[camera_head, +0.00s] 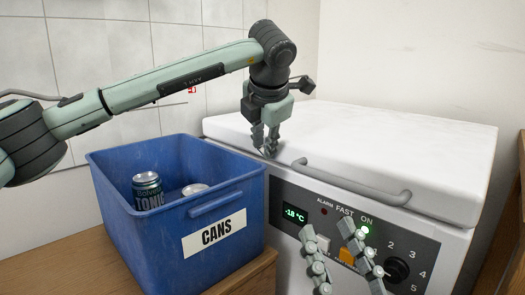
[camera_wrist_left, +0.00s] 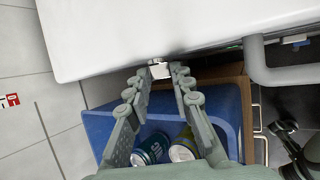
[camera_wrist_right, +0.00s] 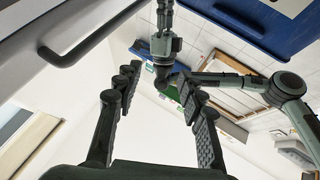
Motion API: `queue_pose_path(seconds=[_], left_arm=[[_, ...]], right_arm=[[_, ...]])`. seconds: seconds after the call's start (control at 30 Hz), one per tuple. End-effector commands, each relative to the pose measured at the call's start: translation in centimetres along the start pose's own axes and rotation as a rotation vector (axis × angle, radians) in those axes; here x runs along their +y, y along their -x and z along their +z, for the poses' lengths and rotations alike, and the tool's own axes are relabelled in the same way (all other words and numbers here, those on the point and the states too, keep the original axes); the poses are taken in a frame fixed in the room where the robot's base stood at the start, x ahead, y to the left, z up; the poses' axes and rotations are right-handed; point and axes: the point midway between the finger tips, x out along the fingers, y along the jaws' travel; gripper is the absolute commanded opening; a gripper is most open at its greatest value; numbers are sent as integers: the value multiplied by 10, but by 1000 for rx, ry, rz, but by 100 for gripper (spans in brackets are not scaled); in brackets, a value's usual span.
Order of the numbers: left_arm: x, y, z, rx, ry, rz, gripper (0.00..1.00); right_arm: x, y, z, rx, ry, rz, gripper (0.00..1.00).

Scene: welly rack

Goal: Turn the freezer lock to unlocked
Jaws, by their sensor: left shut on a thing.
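The white freezer (camera_head: 370,160) has its lid down. The lock is a small metal piece (camera_wrist_left: 159,70) at the lid's edge in the left wrist view; its turn position cannot be made out. My left gripper (camera_head: 267,147) is at the lid's front left edge, and its fingertips (camera_wrist_left: 159,78) are shut on the lock, hiding it in the head view. My right gripper (camera_head: 328,233) is open in front of the control panel, and its fingers (camera_wrist_right: 157,83) stand apart and empty in the right wrist view.
A blue CANS crate (camera_head: 115,190) holding a tonic can (camera_head: 147,190) and another can (camera_head: 195,189) stands left of the freezer on a wooden surface (camera_head: 40,262). A grey lid handle (camera_head: 355,184) and a black dial (camera_head: 396,269) are on the freezer front.

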Motion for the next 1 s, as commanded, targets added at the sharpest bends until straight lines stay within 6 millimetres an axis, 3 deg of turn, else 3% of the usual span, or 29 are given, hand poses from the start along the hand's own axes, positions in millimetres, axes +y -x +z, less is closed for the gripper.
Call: queue_pose_path(seconds=[0.33,0.8,0.83,1.0], left_arm=[[-4,0,0,-2,-39,92,0],[-3,1,1,-2,-43,103,0],[-3,1,1,-2,-43,103,26],[-3,0,0,-1,-43,102,43]], right_arm=[[5,6,-32,226,14,4,40],[5,7,-37,254,16,4,40],[5,7,-37,254,16,4,40],[5,7,-37,253,16,3,40]])
